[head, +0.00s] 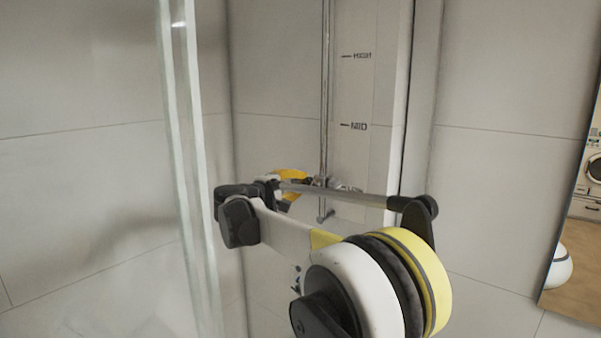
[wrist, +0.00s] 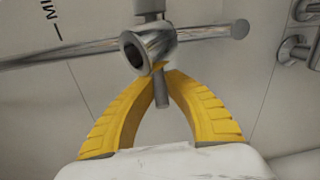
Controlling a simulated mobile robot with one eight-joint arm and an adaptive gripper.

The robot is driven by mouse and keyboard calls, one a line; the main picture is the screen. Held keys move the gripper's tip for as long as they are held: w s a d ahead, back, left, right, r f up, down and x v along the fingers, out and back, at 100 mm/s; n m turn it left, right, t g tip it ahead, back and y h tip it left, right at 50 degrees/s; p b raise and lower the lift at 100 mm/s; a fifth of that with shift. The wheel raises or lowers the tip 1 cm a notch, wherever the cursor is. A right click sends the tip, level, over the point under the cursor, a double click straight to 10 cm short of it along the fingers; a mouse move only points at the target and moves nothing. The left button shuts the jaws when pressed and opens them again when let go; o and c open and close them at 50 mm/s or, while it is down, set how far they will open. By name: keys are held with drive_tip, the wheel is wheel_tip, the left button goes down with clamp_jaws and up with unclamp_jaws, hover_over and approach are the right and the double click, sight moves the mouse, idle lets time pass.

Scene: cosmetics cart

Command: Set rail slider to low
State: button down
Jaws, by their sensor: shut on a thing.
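The chrome rail (head: 327,90) stands upright on the tiled wall beside HIGH (head: 357,56) and MID (head: 353,126) marks. No LOW mark can be made out. In the wrist view the rail (wrist: 205,33) runs across the top, with the chrome slider (wrist: 135,52) on it. My gripper (wrist: 160,76) has its yellow fingers closed together on the slider's small stem (wrist: 161,95). In the head view my gripper (head: 306,181) is at the rail below the MID mark, near its lower end; my arm partly hides it and the slider.
A glass panel edge (head: 185,150) stands upright left of my arm. A pale wall edge (head: 400,100) stands right of the rail. Chrome fittings (wrist: 295,48) show at the right in the wrist view. A mirror (head: 580,220) hangs at the far right.

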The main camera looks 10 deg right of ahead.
drive_tip(key=shift+f+b, duration=0.3)
drive_tip(key=shift+f, duration=0.7)
drive_tip(key=c, duration=1.4)
unclamp_jaws()
drive_tip(key=shift+w, duration=0.15)
drive_tip(key=v, duration=1.2)
drive_tip(key=shift+r, duration=0.1)
drive_tip(key=shift+d, duration=0.1)
